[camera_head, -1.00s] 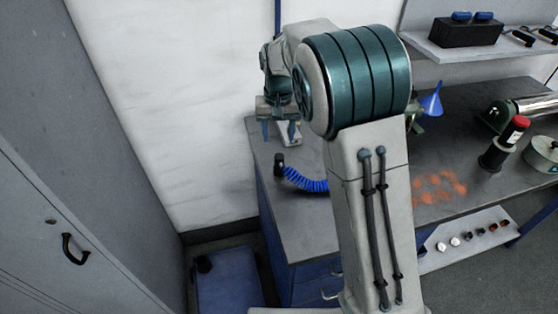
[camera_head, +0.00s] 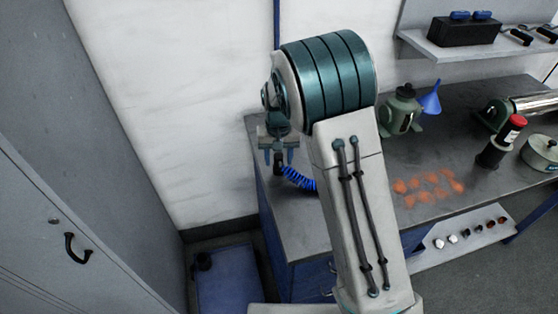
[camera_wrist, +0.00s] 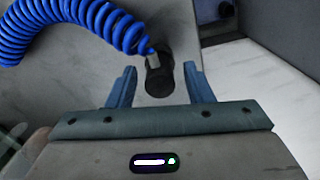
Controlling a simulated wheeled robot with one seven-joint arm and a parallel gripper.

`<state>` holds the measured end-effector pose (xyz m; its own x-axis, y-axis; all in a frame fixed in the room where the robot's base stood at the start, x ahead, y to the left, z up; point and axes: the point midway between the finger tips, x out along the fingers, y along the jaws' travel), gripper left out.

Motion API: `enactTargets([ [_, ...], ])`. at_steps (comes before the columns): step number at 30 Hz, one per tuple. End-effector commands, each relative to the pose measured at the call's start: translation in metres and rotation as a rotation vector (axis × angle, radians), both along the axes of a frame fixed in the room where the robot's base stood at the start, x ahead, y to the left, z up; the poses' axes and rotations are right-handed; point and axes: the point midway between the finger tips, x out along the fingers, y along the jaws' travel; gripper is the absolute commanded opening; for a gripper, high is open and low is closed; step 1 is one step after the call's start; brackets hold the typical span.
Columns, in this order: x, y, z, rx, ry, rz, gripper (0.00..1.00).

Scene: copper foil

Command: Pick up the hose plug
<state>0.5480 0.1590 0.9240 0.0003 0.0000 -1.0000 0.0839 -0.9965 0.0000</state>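The hose plug (camera_wrist: 158,76) is a dark cylindrical piece at the end of a coiled blue hose (camera_wrist: 70,25), with a light metal part where the hose joins. It stands on the grey workbench (camera_head: 300,232) near its left end. In the wrist view it lies between the two blue fingers of my gripper (camera_wrist: 160,88), with a gap on each side. My gripper (camera_head: 279,155) is open, just above or around the plug; the exact height is hard to tell. In the head view the plug (camera_head: 279,167) shows partly below the fingers, and my arm hides part of the hose.
A green machine (camera_head: 400,112) and a blue funnel (camera_head: 431,98) stand at the back of the bench. Orange pieces (camera_head: 418,188) lie mid-bench. A grey cabinet (camera_head: 60,170) stands at left.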

Motion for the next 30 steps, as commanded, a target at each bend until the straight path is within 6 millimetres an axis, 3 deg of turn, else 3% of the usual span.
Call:
enactTargets([
  [1,0.0,0.0,0.0,0.0,0.0,0.0,0.32],
  [4,0.0,0.0,0.0,0.0,0.0,0.0,0.04],
  [5,0.0,0.0,0.0,0.0,0.0,0.0,0.0],
  [17,0.001,0.0,0.006,0.001,-0.002,0.0,0.0],
  [25,0.001,0.0,0.043,0.002,-0.006,-0.001,0.0],
  [30,0.014,-0.035,0.061,0.0,-0.003,-0.007,0.0],
])
